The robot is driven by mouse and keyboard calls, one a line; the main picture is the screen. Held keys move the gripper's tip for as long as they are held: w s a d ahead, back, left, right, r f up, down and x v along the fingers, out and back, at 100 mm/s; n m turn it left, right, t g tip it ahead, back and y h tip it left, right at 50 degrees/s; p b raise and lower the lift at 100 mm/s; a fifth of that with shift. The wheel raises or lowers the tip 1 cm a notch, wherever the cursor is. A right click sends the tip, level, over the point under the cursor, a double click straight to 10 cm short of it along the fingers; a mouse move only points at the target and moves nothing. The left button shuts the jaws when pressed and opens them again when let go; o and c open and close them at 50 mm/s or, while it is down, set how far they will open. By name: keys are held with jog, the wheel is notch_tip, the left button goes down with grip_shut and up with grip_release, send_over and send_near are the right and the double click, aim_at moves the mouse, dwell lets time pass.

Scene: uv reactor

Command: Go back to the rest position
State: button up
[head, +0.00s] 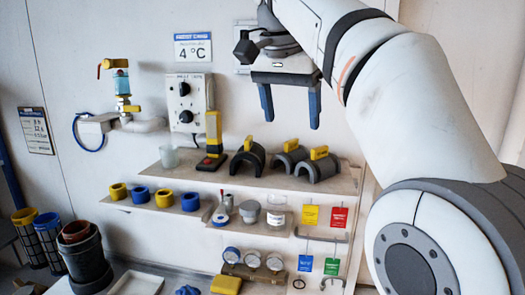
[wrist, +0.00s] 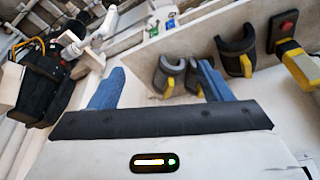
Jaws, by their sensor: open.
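My gripper (head: 290,106) hangs from my arm in the upper middle of the head view, in front of the wall. Its two blue fingers point down and stand wide apart, with nothing between them. In the wrist view my gripper (wrist: 158,90) also shows open and empty. Below it in the head view is a shelf (head: 180,177) with dark half-round clamps with yellow handles (head: 247,158). The fingertips are above these clamps and apart from them.
A control box with knobs (head: 187,103) and a yellow-handled valve (head: 125,88) are on the wall. Lower shelves hold blue and yellow rings (head: 164,198), gauges (head: 253,260) and hanging tags (head: 310,215). Dark stacked pots (head: 84,255) stand at lower left.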

jog(key=w+d+f+n+b, duration=0.1)
jog(key=w+d+f+b, duration=0.15)
jog(key=f, duration=0.45)
jog(key=s+d+f+n+b, duration=0.2)
jog(key=s+f, duration=0.3)
jog(key=f, duration=0.7)
jog(key=s+d+f+n+y+b, duration=0.1)
jog(key=s+d+f, duration=0.3)
jog(key=f, duration=0.8)
jog(key=s+d+f+n+b, duration=0.2)
jog(key=s+f, duration=0.6)
jog(key=f, duration=0.4)
jog(key=shift+d+n+t+y+b, duration=0.35)
jog(key=shift+d+n+t+y, duration=0.05)
jog(key=shift+d, duration=0.05)
jog(key=shift+f, duration=0.1)
jog(key=shift+s, duration=0.15)
